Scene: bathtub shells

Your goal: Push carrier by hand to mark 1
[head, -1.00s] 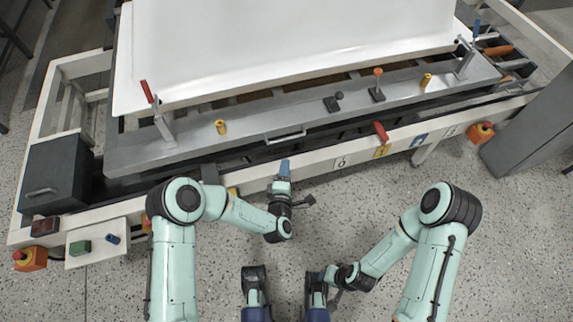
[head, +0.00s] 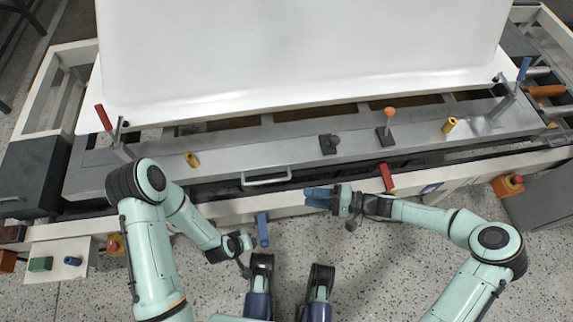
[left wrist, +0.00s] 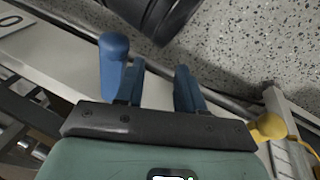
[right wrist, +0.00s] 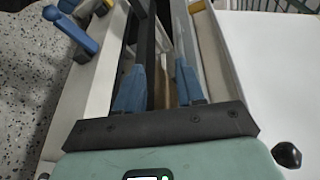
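The carrier is a long grey metal frame (head: 225,165) bearing a large white tub shell (head: 300,50). A pale bar handle (head: 266,177) is on its front side. My right gripper (head: 306,196) is at the carrier's front edge, right of the handle, fingers pointing left. In the right wrist view its fingers (right wrist: 158,88) are apart, with nothing clearly held. My left gripper (head: 263,229) is below the handle, nearer my body. In the left wrist view its fingers (left wrist: 157,88) are apart and empty. Mark 1 cannot be made out; my right arm covers part of the rail.
A red lever (head: 386,178) stands on the front rail beside my right wrist. Clamps with a red handle (head: 103,117) and a blue handle (head: 524,68) flank the shell. Red-button boxes stand at both ends; speckled floor is free in front.

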